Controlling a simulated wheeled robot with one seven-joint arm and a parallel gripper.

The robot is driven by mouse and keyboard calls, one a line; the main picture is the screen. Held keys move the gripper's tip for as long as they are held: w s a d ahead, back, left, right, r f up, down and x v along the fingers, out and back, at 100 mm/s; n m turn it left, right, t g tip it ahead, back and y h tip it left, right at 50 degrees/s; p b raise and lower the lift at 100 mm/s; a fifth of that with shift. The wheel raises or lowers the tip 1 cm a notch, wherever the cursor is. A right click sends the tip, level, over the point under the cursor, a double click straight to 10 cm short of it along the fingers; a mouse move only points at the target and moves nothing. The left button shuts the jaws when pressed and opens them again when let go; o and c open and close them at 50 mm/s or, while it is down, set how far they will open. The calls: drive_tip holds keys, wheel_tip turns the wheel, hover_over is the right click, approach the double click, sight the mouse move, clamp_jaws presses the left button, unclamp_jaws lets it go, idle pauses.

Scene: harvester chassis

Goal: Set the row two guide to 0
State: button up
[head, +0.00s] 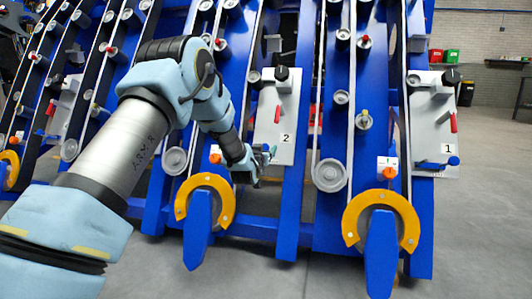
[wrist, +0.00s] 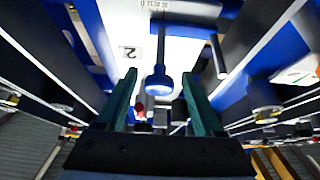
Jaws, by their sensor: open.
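The row two plate (head: 278,125) is a pale grey panel marked 2, with a red handle (head: 277,114) and a black knob (head: 281,74). My gripper (head: 264,155) is at the plate's lower edge, largely hiding the guide there. In the wrist view my gripper (wrist: 159,74) is open, its two dark green fingers pointing at the plate. A blue round-ended handle (wrist: 158,82) shows between the fingers, apart from both. It hangs from a blue bar (wrist: 190,18) by a printed number scale (wrist: 154,4). The guide's setting cannot be read.
A similar plate marked 1 (head: 432,125) with a blue lever (head: 452,161) is at the right. Blue chassis beams, pulleys and belts surround my gripper. Orange curved brackets (head: 398,205) stick out below. Grey floor (head: 480,220) is clear at the right.

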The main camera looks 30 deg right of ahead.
drive_tip(key=shift+b+x, duration=0.4)
drive_tip(key=shift+x, duration=1.2)
clamp_jaws()
